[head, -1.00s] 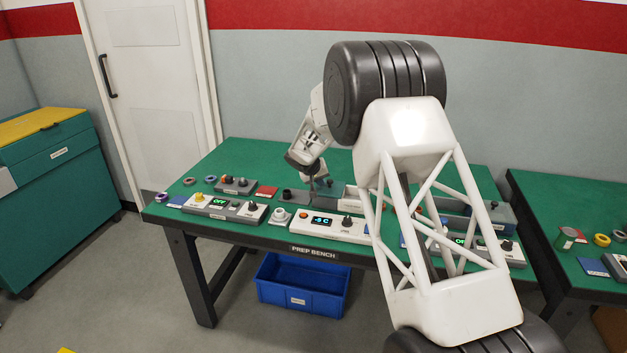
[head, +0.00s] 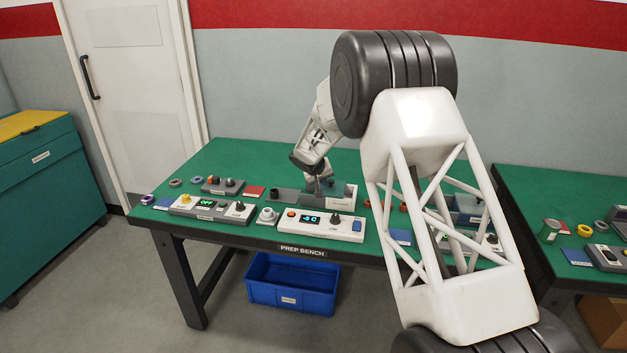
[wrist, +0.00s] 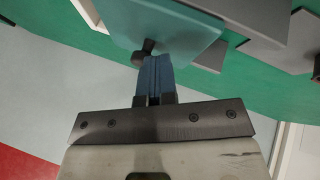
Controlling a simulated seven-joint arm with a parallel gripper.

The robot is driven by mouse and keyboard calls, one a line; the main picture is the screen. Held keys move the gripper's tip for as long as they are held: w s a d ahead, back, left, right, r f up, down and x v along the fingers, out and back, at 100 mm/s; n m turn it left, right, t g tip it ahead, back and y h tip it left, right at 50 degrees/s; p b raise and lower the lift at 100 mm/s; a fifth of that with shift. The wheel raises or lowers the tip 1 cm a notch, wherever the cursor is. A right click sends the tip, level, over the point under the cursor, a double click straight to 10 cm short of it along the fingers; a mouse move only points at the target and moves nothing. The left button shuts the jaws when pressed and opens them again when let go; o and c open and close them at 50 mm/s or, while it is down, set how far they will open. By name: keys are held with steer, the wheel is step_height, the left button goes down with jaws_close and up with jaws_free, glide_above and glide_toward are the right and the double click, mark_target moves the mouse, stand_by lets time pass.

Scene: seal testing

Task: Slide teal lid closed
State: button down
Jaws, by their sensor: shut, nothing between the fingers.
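The teal lid (wrist: 195,22) fills the top of the wrist view as a flat panel with a small dark knob (wrist: 144,50) on it. In the head view the lid (head: 330,184) sits on a grey housing (head: 283,194) on the bench, partly hidden by my gripper. My gripper (head: 317,185) points down at the lid. In the wrist view its blue-grey fingers (wrist: 157,72) are together and empty, right beside the knob. I cannot tell whether they touch it. A pale part of the housing (head: 350,196) shows right of the lid.
A white control unit with a display (head: 321,224) and a white knobbed block (head: 268,216) stand in front of the housing. Other small devices (head: 212,206) lie left on the green bench (head: 235,155). A blue bin (head: 297,283) is below. My arm hides the right side.

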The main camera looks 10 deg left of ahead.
mark_target(339, 188)
steer(key=d, duration=0.4)
steer(key=shift+d, duration=0.15)
steer(key=shift+d+f, duration=0.1)
steer(key=shift+d, duration=0.3)
steer(key=shift+s+a, duration=0.2)
steer(key=shift+a, duration=0.15)
steer(key=a, duration=0.1)
steer(key=s+a, duration=0.1)
steer(key=a+r, duration=0.1)
steer(key=shift+s, duration=0.15)
steer(key=v, duration=1)
steer(key=shift+s, duration=0.1)
